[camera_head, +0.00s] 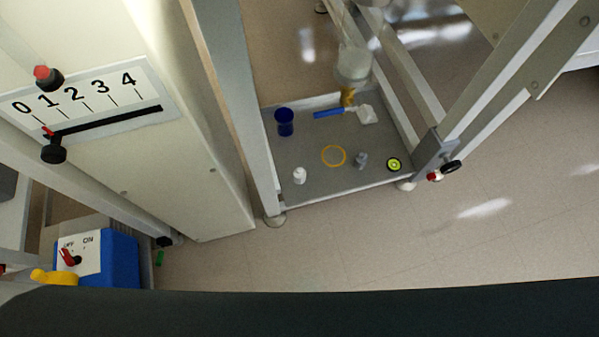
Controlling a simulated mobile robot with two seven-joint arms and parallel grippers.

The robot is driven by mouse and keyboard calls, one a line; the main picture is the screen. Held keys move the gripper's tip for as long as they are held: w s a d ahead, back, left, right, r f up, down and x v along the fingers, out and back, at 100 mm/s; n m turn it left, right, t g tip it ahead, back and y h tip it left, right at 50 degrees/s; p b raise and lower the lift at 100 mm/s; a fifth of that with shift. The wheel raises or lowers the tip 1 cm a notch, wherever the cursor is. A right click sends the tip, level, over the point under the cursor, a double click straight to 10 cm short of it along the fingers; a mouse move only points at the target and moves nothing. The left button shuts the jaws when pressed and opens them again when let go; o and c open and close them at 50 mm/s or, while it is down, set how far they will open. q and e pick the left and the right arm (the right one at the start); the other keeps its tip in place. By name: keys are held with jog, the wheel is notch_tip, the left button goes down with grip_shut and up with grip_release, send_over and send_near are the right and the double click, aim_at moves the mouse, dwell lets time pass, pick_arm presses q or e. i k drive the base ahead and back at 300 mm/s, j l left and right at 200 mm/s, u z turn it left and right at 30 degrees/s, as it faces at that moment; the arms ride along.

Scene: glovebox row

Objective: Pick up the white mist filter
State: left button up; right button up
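A small white upright piece (299,175), which looks like the white mist filter, stands near the front left corner of a grey metal tray (327,190). The tray is low down between the legs of a metal frame. A second whitish, irregular piece (367,114) lies at the back right of the tray, beside a blue-handled tool; I cannot tell if the two are joined. Neither of my grippers is in view, and nothing touches the white piece.
The tray also holds a dark blue cup (285,121), a yellow ring (333,156), a small grey piece (361,160) and a yellow-green disc (394,164). Frame posts flank the tray. A cream cabinet (190,130) stands left, a blue switch box (120,258) lower left. Floor at right is clear.

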aim_at(300, 173)
jog(key=l+u, duration=0.2)
jog(key=l, duration=0.85)
jog(key=l+u, duration=0.2)
jog(key=l, duration=0.9)
jog(key=l+u, duration=0.25)
jog(key=l, duration=0.8)
jog(key=i+j, duration=0.35)
